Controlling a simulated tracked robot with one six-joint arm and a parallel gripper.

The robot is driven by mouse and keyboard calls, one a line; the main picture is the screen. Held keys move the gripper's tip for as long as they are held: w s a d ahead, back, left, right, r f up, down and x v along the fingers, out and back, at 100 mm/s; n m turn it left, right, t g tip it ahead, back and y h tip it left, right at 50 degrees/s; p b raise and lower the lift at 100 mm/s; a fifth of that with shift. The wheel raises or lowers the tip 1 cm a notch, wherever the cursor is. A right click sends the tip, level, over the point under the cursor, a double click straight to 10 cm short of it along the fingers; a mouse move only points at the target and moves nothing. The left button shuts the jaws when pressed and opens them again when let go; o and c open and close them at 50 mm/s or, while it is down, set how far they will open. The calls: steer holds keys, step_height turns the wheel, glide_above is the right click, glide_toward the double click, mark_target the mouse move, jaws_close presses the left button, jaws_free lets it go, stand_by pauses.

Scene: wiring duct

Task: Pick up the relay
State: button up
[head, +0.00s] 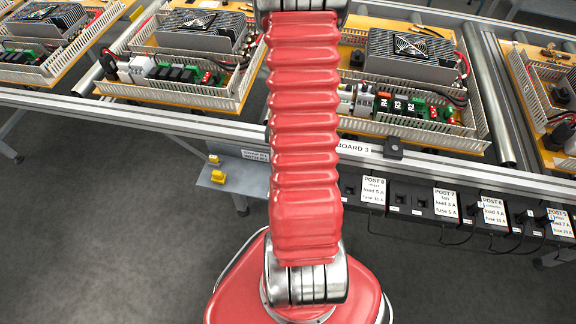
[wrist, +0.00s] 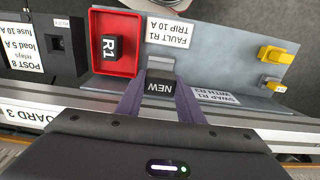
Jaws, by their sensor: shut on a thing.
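In the wrist view a black relay marked NEW (wrist: 160,86) sits between the two dark fingers of my gripper (wrist: 158,92), which is shut on it. A grey bracket (wrist: 160,63) is right beside the relay; I cannot tell whether the relay still touches it. Another black relay marked R1 (wrist: 110,47) lies in a red tray (wrist: 129,68) to the left. In the head view my red arm hides the gripper and the held relay. Relays R4, R3 and R2 (head: 397,107) stand in a row on the board behind.
Two yellow pieces (wrist: 277,54) are on the grey shelf (wrist: 225,68), which also carries a FAULT R1 label (wrist: 170,32). A black POST 8 box (wrist: 62,48) stands left of the tray. Rail edges and boards with pale duct walls (head: 480,100) line the conveyor.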

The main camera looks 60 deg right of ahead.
steer(key=shift+r, duration=1.95)
steer(key=shift+w, duration=0.1)
steer(key=w+a+r+n, duration=0.3)
steer(key=w+a+n, duration=0.15)
steer(key=w, duration=0.55)
steer(key=w+a+r+n, duration=0.3)
steer(key=w+a, duration=0.3)
steer(key=w, duration=0.3)
steer(key=w+a+r+n, duration=0.3)
steer(key=w+a+r, duration=0.1)
steer(key=a, duration=0.6)
steer(key=w+a+r+n, duration=0.3)
steer(key=w+a, duration=0.3)
steer(key=a, duration=0.4)
steer(key=shift+w+a+r, duration=0.35)
steer(key=shift+a+r, duration=0.05)
steer(key=shift+r, duration=0.2)
